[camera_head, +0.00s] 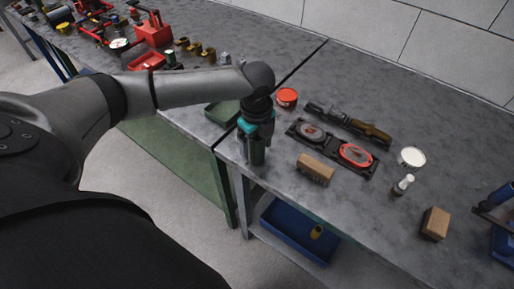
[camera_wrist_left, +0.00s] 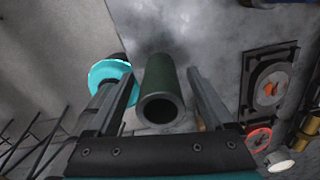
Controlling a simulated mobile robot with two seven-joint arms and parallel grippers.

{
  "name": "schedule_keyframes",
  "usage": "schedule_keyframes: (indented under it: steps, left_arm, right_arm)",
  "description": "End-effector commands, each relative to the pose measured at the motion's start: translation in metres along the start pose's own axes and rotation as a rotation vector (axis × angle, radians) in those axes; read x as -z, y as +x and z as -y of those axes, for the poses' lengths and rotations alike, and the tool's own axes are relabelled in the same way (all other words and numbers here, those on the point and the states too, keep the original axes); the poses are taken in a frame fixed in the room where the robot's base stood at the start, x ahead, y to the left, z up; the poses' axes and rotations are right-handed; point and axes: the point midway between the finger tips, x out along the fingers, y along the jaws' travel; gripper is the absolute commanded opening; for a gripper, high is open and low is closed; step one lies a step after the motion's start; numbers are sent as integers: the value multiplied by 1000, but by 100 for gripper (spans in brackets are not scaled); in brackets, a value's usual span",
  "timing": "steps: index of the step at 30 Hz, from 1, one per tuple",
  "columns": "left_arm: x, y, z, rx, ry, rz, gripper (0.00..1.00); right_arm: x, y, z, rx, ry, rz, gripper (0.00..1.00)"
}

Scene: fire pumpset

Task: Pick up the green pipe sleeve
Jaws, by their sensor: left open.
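The green pipe sleeve (camera_wrist_left: 160,88) is a dark green hollow cylinder, with its open end facing the camera in the left wrist view. In the head view it shows upright (camera_head: 257,154) near the front edge of the grey table, just below my left gripper (camera_head: 256,137). In the left wrist view my left gripper (camera_wrist_left: 166,97) is open, with one finger on each side of the sleeve. There seems to be a gap at both sides. My right gripper is in neither view.
A teal round part (camera_wrist_left: 108,72) lies close outside the left finger. A brown block (camera_head: 315,168), a black tray with round gauges (camera_head: 332,147) and a red-topped can (camera_head: 287,97) are nearby. A blue bin (camera_head: 298,228) sits on the lower shelf.

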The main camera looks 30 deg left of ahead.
Motion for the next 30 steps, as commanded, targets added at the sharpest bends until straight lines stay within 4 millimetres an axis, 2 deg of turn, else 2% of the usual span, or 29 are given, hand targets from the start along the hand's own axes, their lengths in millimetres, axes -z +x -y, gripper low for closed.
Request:
schedule_keyframes:
  steps: [2, 24, 30]
  left_arm:
    - [0, 0, 0, 0, 0, 0, 82]
    - [0, -1, 0, 0, 0, 0, 0]
    - [0, -1, 0, 0, 0, 0, 0]
  right_arm:
    - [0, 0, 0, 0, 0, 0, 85]
    - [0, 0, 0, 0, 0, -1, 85]
    - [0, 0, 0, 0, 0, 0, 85]
